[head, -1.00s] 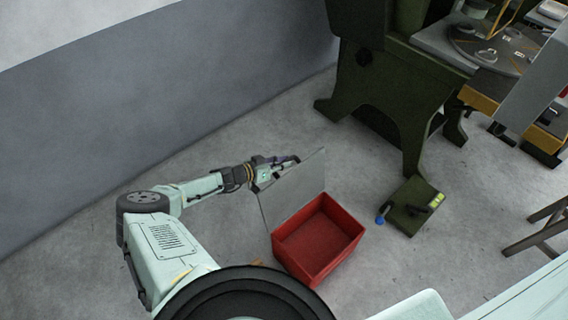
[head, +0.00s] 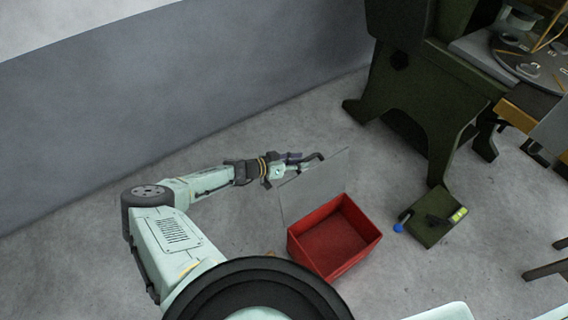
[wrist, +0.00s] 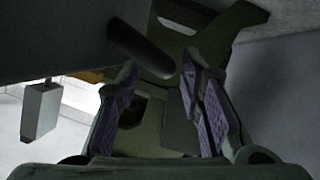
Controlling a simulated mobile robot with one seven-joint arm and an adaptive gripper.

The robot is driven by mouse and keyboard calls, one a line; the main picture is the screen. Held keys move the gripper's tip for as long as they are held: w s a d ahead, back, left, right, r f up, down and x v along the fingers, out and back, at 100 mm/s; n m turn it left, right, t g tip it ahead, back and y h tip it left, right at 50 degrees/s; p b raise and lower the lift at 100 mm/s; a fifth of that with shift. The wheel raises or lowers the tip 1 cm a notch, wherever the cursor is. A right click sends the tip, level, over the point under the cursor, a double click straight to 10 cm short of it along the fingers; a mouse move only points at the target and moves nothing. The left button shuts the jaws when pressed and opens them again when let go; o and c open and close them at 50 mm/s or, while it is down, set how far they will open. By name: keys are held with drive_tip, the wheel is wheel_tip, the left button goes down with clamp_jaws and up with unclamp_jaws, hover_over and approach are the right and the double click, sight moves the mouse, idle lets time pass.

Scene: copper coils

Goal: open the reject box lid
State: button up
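The reject box is a red, open-topped box (head: 345,262) on the floor in the head view, and I can see into it. Its lid is a thin grey panel (head: 315,187), standing raised at the box's far left edge. In the wrist view the lid appears as a dark surface (wrist: 50,40) at upper left, with a dark rounded bar (wrist: 140,47) beside it, apparently the handle. My gripper (head: 297,160) is behind the lid's upper edge. Its purple-padded fingers (wrist: 160,95) are apart in the wrist view, with nothing held between them; contact with the lid is unclear.
A dark green machine (head: 425,95) stands behind and right of the box. A small green floor unit (head: 430,232) with a blue knob (head: 398,228) lies right of the box. A grey wall (head: 180,90) runs behind my arm. Bare floor lies between.

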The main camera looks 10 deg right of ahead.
drive_tip(key=v, duration=0.8)
drive_tip(key=shift+a, duration=0.2)
